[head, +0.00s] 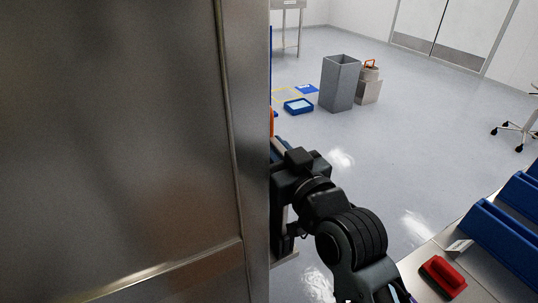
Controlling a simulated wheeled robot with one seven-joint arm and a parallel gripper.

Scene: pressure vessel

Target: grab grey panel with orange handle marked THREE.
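No grey panel marked THREE can be made out in the head view. A small orange sliver (272,122) shows at the edge of a large metal wall, just above my wrist; I cannot tell whether it is a handle. My arm reaches in from the lower right, and my gripper (280,180) is at that wall's right edge, mostly hidden behind it. Its fingertips do not show, so I cannot see whether it holds anything.
The large metal wall (120,130) fills the left half. A grey bin (340,84) and a small box (369,91) with an orange-handled object (370,69) stand beyond. A blue tray (299,106) lies on the floor. Blue bins (500,240) and a red object (443,275) sit lower right.

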